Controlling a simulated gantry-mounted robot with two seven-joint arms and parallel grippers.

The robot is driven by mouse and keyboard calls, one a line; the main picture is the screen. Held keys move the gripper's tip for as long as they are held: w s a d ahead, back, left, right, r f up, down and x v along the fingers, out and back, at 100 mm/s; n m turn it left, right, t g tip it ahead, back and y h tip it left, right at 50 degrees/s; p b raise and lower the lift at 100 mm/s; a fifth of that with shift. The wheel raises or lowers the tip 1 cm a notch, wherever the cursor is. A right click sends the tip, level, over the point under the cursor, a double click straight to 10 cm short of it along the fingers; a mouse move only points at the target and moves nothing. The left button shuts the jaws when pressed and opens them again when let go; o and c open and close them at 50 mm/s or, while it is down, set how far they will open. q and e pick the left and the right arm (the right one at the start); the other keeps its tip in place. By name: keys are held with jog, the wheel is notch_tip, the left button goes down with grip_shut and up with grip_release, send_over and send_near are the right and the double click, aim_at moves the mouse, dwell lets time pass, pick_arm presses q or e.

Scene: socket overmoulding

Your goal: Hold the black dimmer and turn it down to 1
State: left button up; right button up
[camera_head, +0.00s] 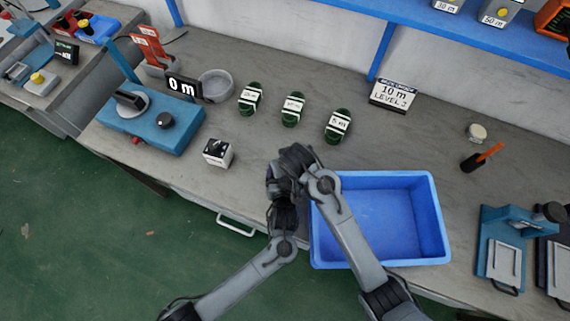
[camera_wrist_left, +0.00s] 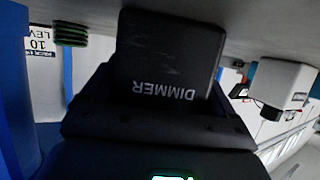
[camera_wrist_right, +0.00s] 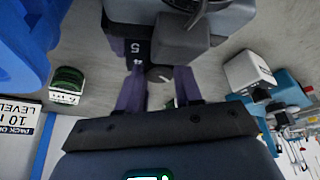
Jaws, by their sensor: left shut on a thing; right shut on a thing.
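The black dimmer (camera_wrist_left: 165,62) is a dark box lettered DIMMER, upside down in the left wrist view. My left gripper (camera_wrist_left: 160,88) is shut on it, with its body close below the lettering. In the right wrist view my right gripper (camera_wrist_right: 158,85) is shut, its two fingers on either side of a small round knob (camera_wrist_right: 158,73). A white 5 shows on a dark face next to the left finger there. The knob's pointer setting cannot be read. In the head view both grippers meet above the table's front edge, and the arms hide the dimmer.
A blue bin (camera_head: 430,225) stands just right of the grippers. Several green coils (camera_head: 292,110) lie behind. A 10 m sign (camera_head: 393,94) stands at the back.

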dwell(0.4)
jog(key=o, duration=1.1)
jog(key=shift+c, duration=0.2)
jog(key=v, duration=1.2)
